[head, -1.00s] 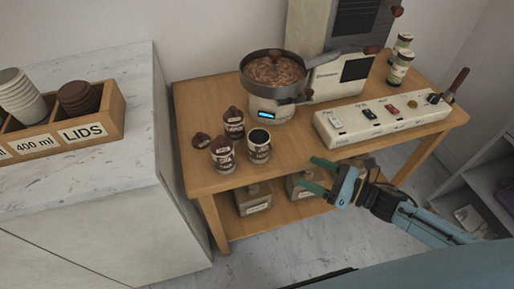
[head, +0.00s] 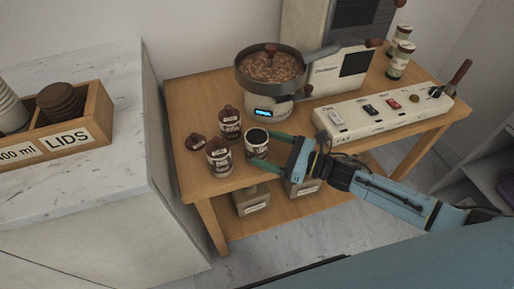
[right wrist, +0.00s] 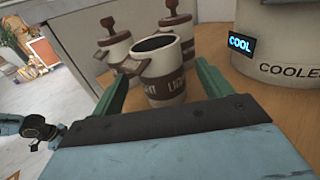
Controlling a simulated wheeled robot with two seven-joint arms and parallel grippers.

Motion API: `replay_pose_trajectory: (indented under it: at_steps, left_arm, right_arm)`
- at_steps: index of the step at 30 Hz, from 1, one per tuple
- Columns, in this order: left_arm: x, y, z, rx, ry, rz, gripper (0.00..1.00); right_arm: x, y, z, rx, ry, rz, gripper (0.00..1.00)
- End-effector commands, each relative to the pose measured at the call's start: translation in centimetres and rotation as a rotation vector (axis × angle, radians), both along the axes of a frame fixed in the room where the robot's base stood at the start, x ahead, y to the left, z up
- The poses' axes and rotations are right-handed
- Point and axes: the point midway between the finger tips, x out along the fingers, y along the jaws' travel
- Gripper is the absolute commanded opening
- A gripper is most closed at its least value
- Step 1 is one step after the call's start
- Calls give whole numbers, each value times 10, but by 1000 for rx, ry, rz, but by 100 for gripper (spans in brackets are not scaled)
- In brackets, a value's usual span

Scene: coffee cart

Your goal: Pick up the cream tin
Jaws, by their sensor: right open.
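An open cream-coloured tin (head: 257,143) with a dark inside and brown bands stands upright near the table's front edge. In the right wrist view this tin (right wrist: 164,62) reads "LIGHT". My right gripper (head: 262,152) is open, its green fingers reaching to either side of the tin. In the right wrist view the gripper (right wrist: 160,87) has the tin between and just ahead of its fingers. I cannot tell whether they touch it. Two similar tins with brown knobbed lids stand close by, one to the left (head: 219,158) and one behind (head: 229,123).
A loose brown lid (head: 195,142) lies left of the tins. A cooler with a pan of beans (head: 270,68) stands behind. A switch panel (head: 385,112) lies to the right. Two jars (head: 400,62) stand at the back right. A lids box (head: 72,136) sits on the left counter.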

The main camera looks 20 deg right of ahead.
Motion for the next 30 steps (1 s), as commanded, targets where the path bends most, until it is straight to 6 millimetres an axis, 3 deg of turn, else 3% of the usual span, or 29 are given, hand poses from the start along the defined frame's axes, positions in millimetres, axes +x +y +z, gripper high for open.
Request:
replay_pose_trajectory:
  at_steps: [6, 15, 27, 30]
  left_arm:
    - [6, -1, 3, 0, -3, 2, 36]
    - [9, -1, 6, 0, -8, 2, 36]
    - [6, 0, 4, 2, -2, 4, 36]
    - [5, 1, 4, 2, -1, 4, 36]
  right_arm:
    - [20, 24, 0, 0, -2, 0, 78]
    - [22, 27, 0, -1, -1, 0, 77]
    - [22, 27, 0, -1, -1, 0, 24]
    - [22, 27, 1, 0, -3, 0, 21]
